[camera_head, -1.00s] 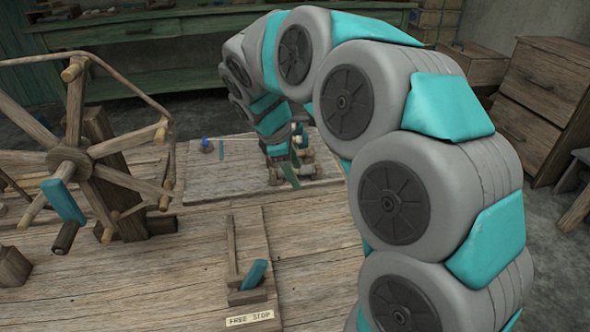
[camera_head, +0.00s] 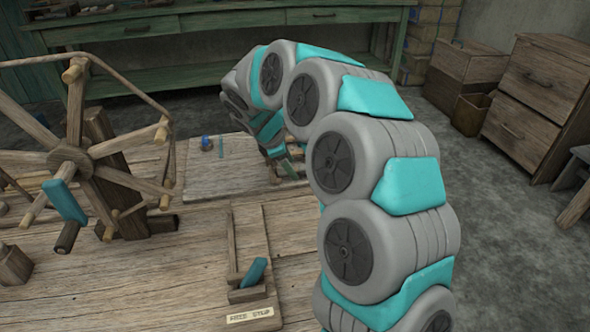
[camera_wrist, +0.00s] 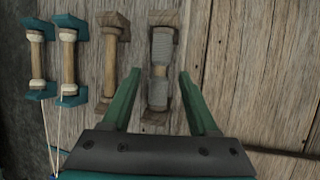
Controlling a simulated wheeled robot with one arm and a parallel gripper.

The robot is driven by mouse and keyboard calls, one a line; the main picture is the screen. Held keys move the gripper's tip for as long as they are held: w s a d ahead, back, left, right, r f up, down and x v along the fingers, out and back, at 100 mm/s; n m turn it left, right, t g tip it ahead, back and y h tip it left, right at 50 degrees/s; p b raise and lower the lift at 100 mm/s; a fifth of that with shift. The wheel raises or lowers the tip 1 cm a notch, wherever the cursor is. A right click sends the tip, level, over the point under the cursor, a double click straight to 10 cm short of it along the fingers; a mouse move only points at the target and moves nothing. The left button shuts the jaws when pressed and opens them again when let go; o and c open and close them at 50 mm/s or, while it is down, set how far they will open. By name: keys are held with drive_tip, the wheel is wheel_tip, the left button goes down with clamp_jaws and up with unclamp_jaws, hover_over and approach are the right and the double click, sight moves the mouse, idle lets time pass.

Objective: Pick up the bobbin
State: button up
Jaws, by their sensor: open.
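In the wrist view a bobbin wound with grey thread (camera_wrist: 160,84) lies lengthwise on the wooden boards, with wooden end blocks. My gripper (camera_wrist: 153,75) is open, its two green fingers on either side of the grey-wound bobbin in the picture. I cannot tell how far above it they are. A bare wooden bobbin (camera_wrist: 109,70) lies just left of it, partly beside the left finger. Two bobbins with teal ends, (camera_wrist: 68,65) and (camera_wrist: 36,62), lie farther left. In the head view my arm mostly hides the gripper and the bobbins.
A spoked wooden wheel (camera_head: 70,161) with a teal-handled crank stands at the left of the wooden table (camera_head: 140,285). A wooden slot fixture with a teal lever (camera_head: 254,272) and a label plate (camera_head: 250,316) sits in front. A small blue item (camera_head: 207,143) lies on the raised board.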

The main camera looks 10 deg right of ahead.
drive_tip(key=shift+w+d+f, duration=0.1)
drive_tip(key=shift+d+f, duration=0.15)
drive_tip(key=shift+f, duration=0.25)
drive_tip(key=shift+c, duration=0.2)
clamp_jaws()
